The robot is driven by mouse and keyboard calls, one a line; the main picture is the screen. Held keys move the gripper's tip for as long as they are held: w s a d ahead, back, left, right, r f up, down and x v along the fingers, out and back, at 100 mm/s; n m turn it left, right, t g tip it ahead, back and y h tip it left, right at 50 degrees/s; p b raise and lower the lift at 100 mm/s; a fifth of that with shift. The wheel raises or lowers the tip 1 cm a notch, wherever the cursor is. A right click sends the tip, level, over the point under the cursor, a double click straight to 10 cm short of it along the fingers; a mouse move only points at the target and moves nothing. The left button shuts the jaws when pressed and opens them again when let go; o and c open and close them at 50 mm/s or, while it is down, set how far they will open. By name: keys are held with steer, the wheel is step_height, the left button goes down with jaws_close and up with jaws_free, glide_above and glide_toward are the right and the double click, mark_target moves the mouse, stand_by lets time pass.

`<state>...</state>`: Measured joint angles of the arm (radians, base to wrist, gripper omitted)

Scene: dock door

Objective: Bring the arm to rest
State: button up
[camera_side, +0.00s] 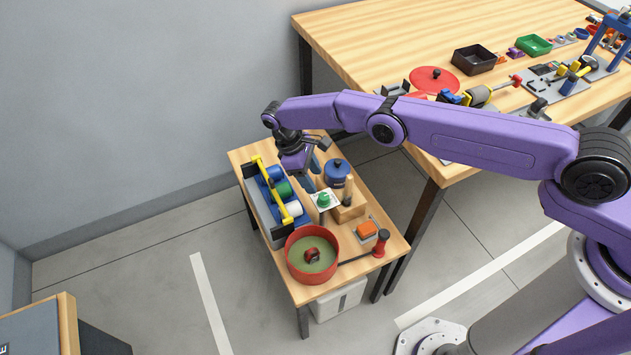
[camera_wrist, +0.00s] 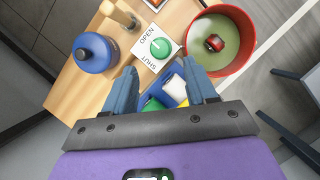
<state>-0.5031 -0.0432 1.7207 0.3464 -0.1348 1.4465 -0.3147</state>
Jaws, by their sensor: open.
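My arm is purple and reaches from the right over the small wooden table (camera_side: 267,180). My gripper (camera_side: 312,180) hangs above this table near its back, fingers pointing down. In the wrist view my gripper (camera_wrist: 163,80) shows two blue fingers spread apart, with nothing held between them. Beyond the fingertips is a white plate marked OPEN and SHUT with a green knob (camera_wrist: 160,47). The same green knob (camera_side: 323,199) shows below my gripper in the side view.
A blue lidded pot (camera_side: 338,173) stands close right of my gripper. A red pot (camera_side: 312,270) stands in front, with an orange block (camera_side: 367,228) nearby. A large workbench (camera_side: 350,40) with tools is behind.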

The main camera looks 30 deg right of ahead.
steer(key=shift+r, duration=0.1)
stand_by(0.4)
step_height(320, 180, up, 13)
steer(key=s+a+t, duration=0.1)
steer(key=a, duration=0.1)
steer(key=s+d+r+n+t+y, duration=0.1)
steer(key=s+d+r+y, duration=0.15)
steer(key=s+r, duration=0.8)
steer(key=s+d+r, duration=0.3)
steer(key=s+d, duration=0.8)
steer(key=s, duration=0.1)
steer(key=s+d+r+n+t+y, duration=0.1)
steer(key=s+d+r, duration=0.3)
steer(key=s+d, duration=0.7)
steer(key=shift+s+d, duration=0.2)
steer(key=shift+s, duration=0.7)
